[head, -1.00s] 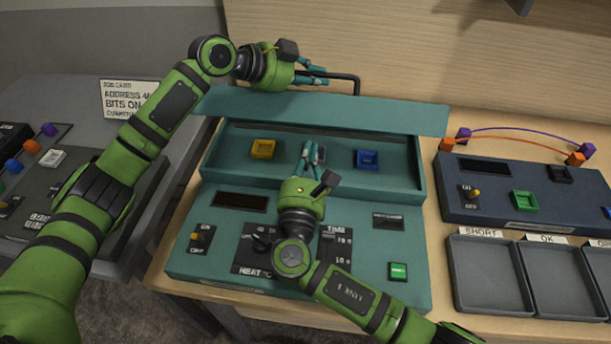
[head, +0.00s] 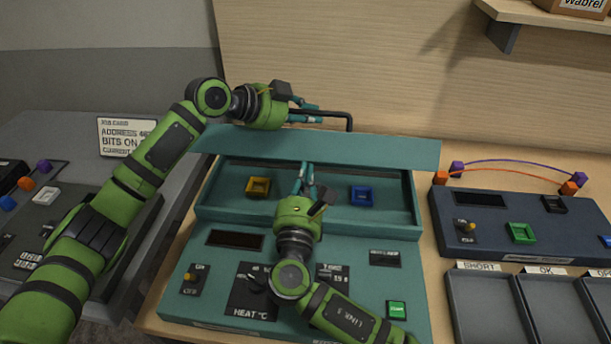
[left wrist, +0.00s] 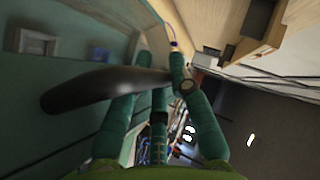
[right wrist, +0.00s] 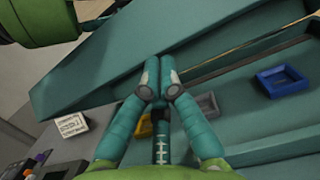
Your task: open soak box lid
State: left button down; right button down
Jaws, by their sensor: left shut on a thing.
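The soak box (head: 415,205) is a teal open-topped box at the back of the teal console. Its teal lid (head: 330,150) is raised and tilted along the back, leaving the inside uncovered. A black bar handle (head: 349,122) stands at the lid's upper edge. My left gripper (head: 312,112) is shut on this handle; the left wrist view shows the dark bar (left wrist: 90,88) between the fingers. My right gripper (head: 307,168) is over the box, between the yellow and blue sockets, near the lid's lower edge. In the right wrist view its fingertips (right wrist: 160,78) are together, with nothing visible between them.
A yellow socket (head: 257,187) and a blue socket (head: 361,196) are inside the box. The console front (head: 215,270) carries a knob, switches and a green button. A dark blue console (head: 480,235) and grey trays (head: 487,300) stand to the right. A wooden shelf (head: 530,15) hangs above.

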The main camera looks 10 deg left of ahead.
pick_arm(q)
jog(key=c, duration=1.1)
grip_release()
jog(key=shift+s+d+f, duration=0.1)
jog(key=shift+s, duration=0.1)
